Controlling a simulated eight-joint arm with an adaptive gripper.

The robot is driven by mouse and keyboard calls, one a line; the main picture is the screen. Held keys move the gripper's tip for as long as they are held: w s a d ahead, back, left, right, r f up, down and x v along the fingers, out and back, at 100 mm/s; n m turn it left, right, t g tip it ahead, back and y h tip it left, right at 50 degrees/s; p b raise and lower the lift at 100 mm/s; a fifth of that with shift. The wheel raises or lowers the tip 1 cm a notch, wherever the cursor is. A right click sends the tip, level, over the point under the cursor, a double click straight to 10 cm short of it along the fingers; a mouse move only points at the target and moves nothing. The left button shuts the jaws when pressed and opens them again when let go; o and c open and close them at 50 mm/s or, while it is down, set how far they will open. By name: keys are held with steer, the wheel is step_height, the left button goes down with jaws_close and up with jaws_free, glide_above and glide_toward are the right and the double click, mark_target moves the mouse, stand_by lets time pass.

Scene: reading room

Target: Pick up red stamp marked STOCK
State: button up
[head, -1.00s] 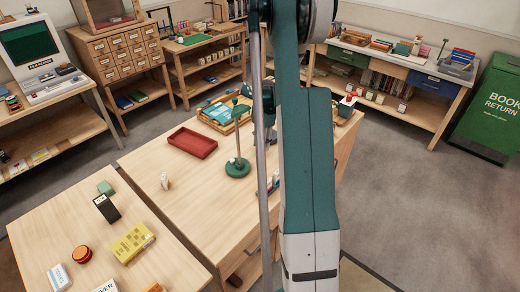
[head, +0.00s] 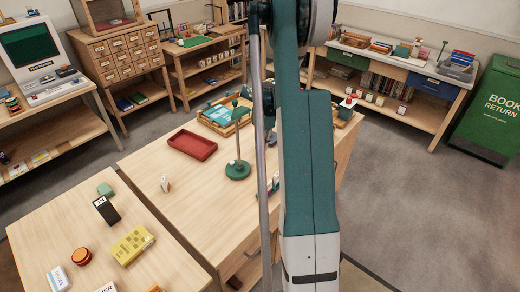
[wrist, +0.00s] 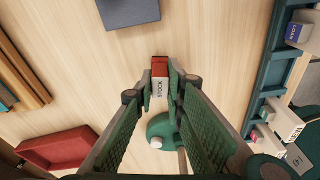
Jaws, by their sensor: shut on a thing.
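The red stamp (wrist: 160,67) has a pale label reading STOCK and sits between the fingertips of my gripper (wrist: 160,88) in the wrist view. The green pads press on it from both sides, so my gripper is shut on it. I cannot tell whether the stamp touches the wooden tabletop or hangs just above it. In the head view my own arm hides the stamp and most of the gripper.
A green stand (head: 238,168) with an upright post is close by; its round base (wrist: 165,128) shows below the stamp. A red tray (head: 193,145) lies left. A teal rack (wrist: 262,85) with other stamps, including a LOAN one (wrist: 296,33), is right. A dark block (wrist: 130,12) lies ahead.

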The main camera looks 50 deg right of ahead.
steer(key=shift+r, duration=0.1)
steer(key=shift+r+p, duration=0.5)
steer(key=shift+r, duration=4.45)
